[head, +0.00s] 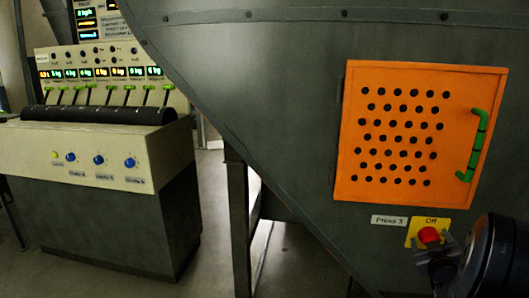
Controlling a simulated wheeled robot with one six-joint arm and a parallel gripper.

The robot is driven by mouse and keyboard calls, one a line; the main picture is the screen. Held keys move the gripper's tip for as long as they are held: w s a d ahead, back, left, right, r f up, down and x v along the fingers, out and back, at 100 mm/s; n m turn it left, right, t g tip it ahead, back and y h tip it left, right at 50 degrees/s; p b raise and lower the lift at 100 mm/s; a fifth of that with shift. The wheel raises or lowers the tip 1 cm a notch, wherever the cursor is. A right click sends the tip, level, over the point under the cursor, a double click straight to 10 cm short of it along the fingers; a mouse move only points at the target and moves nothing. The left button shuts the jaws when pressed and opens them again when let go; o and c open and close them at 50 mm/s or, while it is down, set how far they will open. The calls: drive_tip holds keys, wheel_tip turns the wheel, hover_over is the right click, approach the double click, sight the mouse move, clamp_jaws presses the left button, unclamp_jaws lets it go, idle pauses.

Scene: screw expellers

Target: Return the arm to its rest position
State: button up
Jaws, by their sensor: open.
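My arm shows at the lower right corner as a dark round link. My gripper (432,258) is small and dark grey in the picture, just below the red button (429,236). I take it as open, with nothing seen between its fingers. The button sits on a yellow plate marked "Off" (430,222). The gripper partly covers the plate's lower edge. I cannot tell whether the gripper touches the button or the plate.
An orange perforated door (355,185) with a green handle (475,150) is closed on the grey machine (270,80). A "Press 3" label (389,221) is below it. A control console (90,150) with several green levers stands at left. Floor shows between them.

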drive_tip(key=n, duration=0.1)
drive_tip(key=s+n+b, duration=0.1)
drive_tip(key=n, duration=0.1)
drive_tip(key=s+a+n, duration=0.1)
drive_tip(key=n, duration=0.1)
drive_tip(key=shift+s+f+t+h, duration=0.1)
drive_tip(key=shift+s+t+h, duration=0.15)
drive_tip(key=shift+t+h, duration=0.05)
idle(0.5)
